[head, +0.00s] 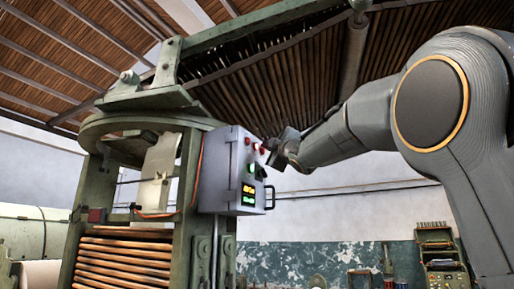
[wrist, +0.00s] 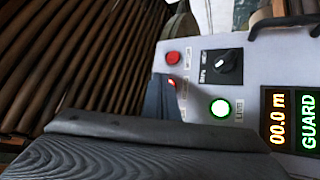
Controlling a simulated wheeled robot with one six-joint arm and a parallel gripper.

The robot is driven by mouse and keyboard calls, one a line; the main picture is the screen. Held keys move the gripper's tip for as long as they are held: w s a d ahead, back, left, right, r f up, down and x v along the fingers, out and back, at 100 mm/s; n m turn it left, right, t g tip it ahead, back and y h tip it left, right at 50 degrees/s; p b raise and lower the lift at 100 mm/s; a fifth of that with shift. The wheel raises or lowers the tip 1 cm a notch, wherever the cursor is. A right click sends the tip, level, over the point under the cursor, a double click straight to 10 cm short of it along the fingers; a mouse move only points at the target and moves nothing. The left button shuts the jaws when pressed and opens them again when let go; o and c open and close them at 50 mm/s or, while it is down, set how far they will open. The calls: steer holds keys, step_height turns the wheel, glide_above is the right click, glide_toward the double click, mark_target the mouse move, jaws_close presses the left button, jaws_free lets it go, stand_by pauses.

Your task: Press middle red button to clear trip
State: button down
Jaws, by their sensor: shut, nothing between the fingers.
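A grey control box (head: 222,168) is fixed to the green machine frame, with a short row of red buttons near its top. In the wrist view the panel appears turned sideways. One red button (wrist: 173,57) is in clear view there. A second, glowing red button (wrist: 172,83) is partly hidden behind my fingertips. Any further red button is hidden in that view. My gripper (wrist: 161,97) is shut and empty, its tip right at the second button. In the head view my gripper (head: 272,151) is close to the upper right of the panel. I cannot tell whether it touches.
A black rotary switch (wrist: 229,65) and a lit green button (wrist: 220,108) sit near the red buttons. A display (wrist: 277,117) and a handle (head: 269,197) are also on the box. Wooden slats (head: 125,260) fill the frame below left.

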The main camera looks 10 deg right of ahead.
stand_by(0.4)
steer(key=shift+w+a, duration=0.3)
steer(key=shift+a, duration=0.05)
steer(key=shift+w+a+b, duration=0.25)
steer(key=shift+a+b, duration=0.1)
steer(key=shift+a, duration=0.05)
stand_by(0.9)
steer(key=shift+d, duration=0.1)
steer(key=shift+s+d, duration=0.55)
steer(key=shift+d, duration=0.1)
steer(key=s+d+p, duration=0.1)
steer(key=d, duration=0.1)
steer(key=s+d+p, duration=0.1)
steer(key=s+d, duration=0.1)
stand_by(0.7)
stand_by(0.7)
